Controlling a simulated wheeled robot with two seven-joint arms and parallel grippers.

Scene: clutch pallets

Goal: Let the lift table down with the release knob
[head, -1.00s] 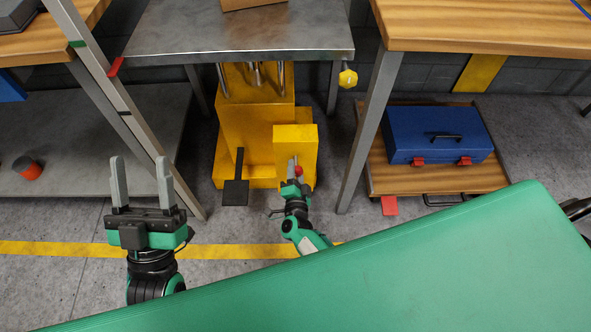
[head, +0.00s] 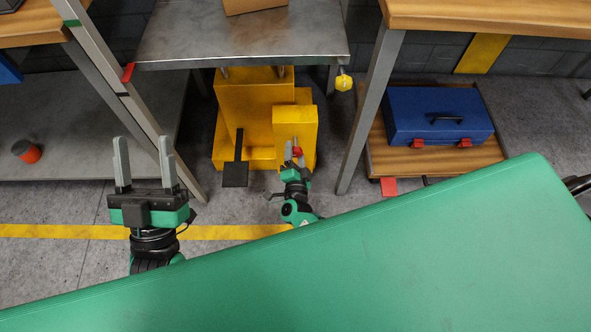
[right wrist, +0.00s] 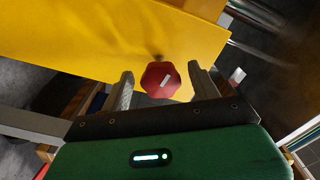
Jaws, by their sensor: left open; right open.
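The lift table has a grey metal top (head: 240,35) on a yellow base (head: 255,125), with a black pedal (head: 236,172) at the front. The red release knob (head: 297,151) is on the front of the yellow housing; the right wrist view shows it as a red lobed knob (right wrist: 160,80) with a pale stripe. My right gripper (head: 294,158) is at the knob, its open fingers (right wrist: 160,70) on either side of it, with gaps visible. My left gripper (head: 143,142) is open and empty, pointing up, left of the base.
A cardboard box (head: 255,4) sits on the lift table top. A wooden bench (head: 490,14) and a blue toolbox (head: 437,115) on a low shelf stand right. A grey post (head: 125,95) is left. A green surface (head: 330,260) fills the foreground.

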